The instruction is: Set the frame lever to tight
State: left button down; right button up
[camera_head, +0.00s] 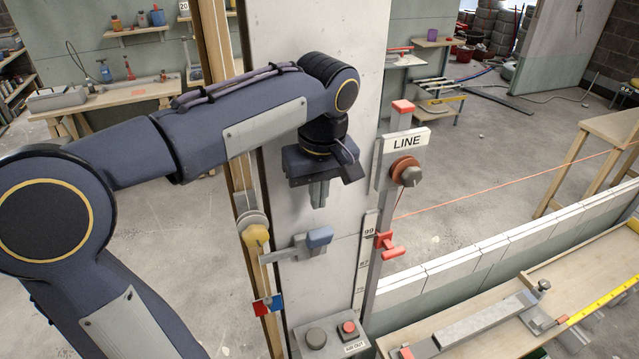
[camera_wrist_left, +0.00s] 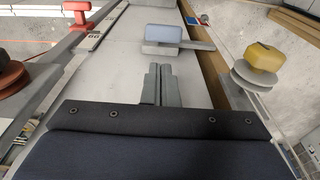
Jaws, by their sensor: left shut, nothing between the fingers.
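A lever with a blue handle (camera_head: 318,237) and a grey arm is mounted on the pale upright panel. Its handle is at the right end of the arm in the head view. I cannot tell whether this is the frame lever, and I see no "tight" mark. My left gripper (camera_head: 319,204) points down just above the blue handle, apart from it, with its fingers shut and empty. In the left wrist view the shut fingers (camera_wrist_left: 158,70) point toward the blue handle (camera_wrist_left: 160,33). My right gripper is in neither view.
A yellow knob (camera_head: 256,236) on a pulley is left of the lever. A LINE sign (camera_head: 406,141) and red-grey knob (camera_head: 408,172) are at right, above a red clamp (camera_head: 388,243) on a numbered scale. A button box (camera_head: 335,337) sits below. A low block wall (camera_head: 480,245) runs right.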

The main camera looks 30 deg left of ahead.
aim_at(317, 244)
pick_arm(q)
jog(key=f, duration=0.5)
jog(key=shift+w+a+f, duration=0.1)
jog(key=shift+w+a, duration=0.1)
